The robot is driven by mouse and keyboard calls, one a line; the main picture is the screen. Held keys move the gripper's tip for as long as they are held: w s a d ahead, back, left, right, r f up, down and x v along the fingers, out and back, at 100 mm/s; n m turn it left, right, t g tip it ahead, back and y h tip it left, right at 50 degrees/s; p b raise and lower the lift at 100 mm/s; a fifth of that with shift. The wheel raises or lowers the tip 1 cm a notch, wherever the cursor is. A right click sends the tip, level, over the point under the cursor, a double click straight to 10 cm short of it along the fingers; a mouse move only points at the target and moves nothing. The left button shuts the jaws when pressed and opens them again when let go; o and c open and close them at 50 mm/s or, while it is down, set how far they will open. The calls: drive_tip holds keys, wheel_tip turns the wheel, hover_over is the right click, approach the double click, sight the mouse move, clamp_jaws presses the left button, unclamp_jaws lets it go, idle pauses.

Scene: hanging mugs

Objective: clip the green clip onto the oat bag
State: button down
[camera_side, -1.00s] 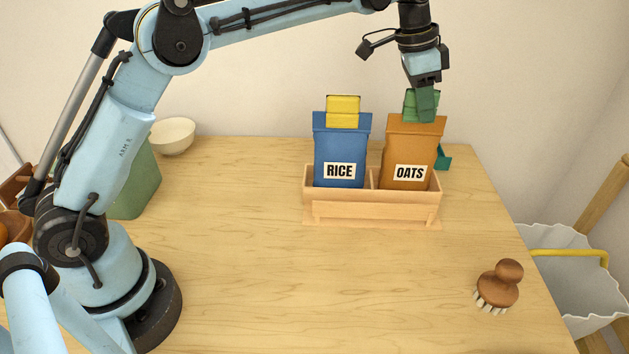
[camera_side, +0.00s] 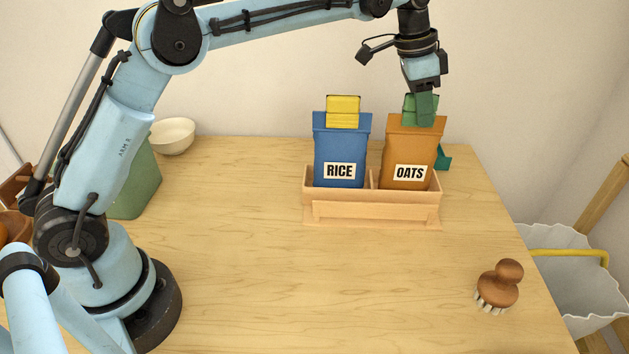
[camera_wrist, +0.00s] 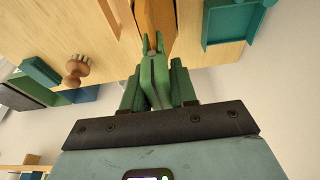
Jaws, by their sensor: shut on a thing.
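The orange-brown oat bag (camera_side: 408,155), labelled OATS, stands upright in the right part of a wooden holder. Its top also shows in the wrist view (camera_wrist: 155,22). The green clip (camera_side: 413,103) is at the top edge of the oat bag; in the wrist view the clip (camera_wrist: 153,75) has its jaw tips at the bag's edge, one on each side of it. My gripper (camera_side: 424,103) points down and is shut on the clip, its green fingers on either side. The fingers hide part of the clip in the side view.
The blue rice bag (camera_side: 340,150) with a yellow clip (camera_side: 343,111) stands to the left in the wooden holder (camera_side: 375,213). A teal object (camera_side: 443,160) is behind the oat bag. A brush (camera_side: 499,285) lies at front right. The table's middle is clear.

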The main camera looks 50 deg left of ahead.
drive_tip(key=shift+f, duration=0.4)
drive_tip(key=c, duration=0.8)
unclamp_jaws()
drive_tip(key=v, duration=1.1)
drive_tip(key=shift+r, duration=0.25)
drive_tip(key=s+a+f+n+t+y, duration=0.1)
drive_tip(key=s+a+n+t, duration=0.35)
drive_tip(key=s, duration=0.65)
drive_tip(key=s+a+f+n, duration=0.2)
drive_tip(key=s+f, duration=0.4)
drive_tip(key=f, duration=0.1)
drive_tip(key=s+a+f+n+y, duration=0.1)
drive_tip(key=s+a+f+n, duration=0.1)
drive_tip(key=s+f, duration=0.5)
drive_tip(key=shift+a, duration=0.35)
